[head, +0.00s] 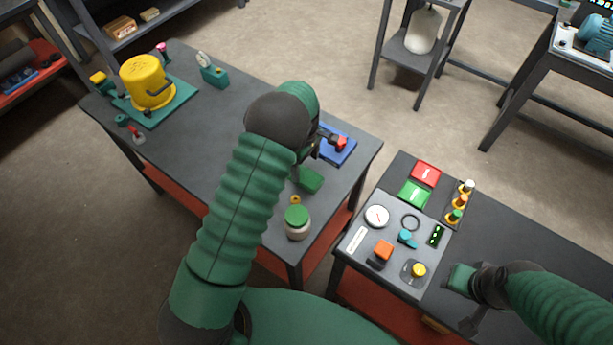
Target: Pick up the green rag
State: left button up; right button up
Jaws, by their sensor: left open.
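A small green piece, likely the green rag (310,180), lies on the dark table (225,125) near its right edge. Its upper left part is close to my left arm. My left gripper (318,152) is open, above the table just up from the green piece, partly hidden behind my wrist. I cannot tell whether it touches anything. My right gripper (464,296) is low over the right bench; its fingers are hard to make out.
A blue tray (338,147) with a red part lies beside my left gripper. A green-lidded jar (297,222) stands near the front corner. A yellow motor (147,80) sits on a green plate at the far left. A control panel (396,243) fills the right bench's left end.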

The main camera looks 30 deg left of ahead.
aim_at(306, 175)
pick_arm(q)
jog(key=f, duration=0.3)
jog(key=shift+s+d+f+p, duration=0.2)
jog(key=shift+s+f+p, duration=0.2)
jog(key=shift+d+f, duration=0.1)
jog(key=shift+f, duration=0.15)
jog(key=shift+w, duration=0.1)
jog(key=c, duration=1.5)
notch_tip(306, 175, up, 10)
jog(key=shift+r+b, duration=0.1)
jog(key=shift+b, duration=0.5)
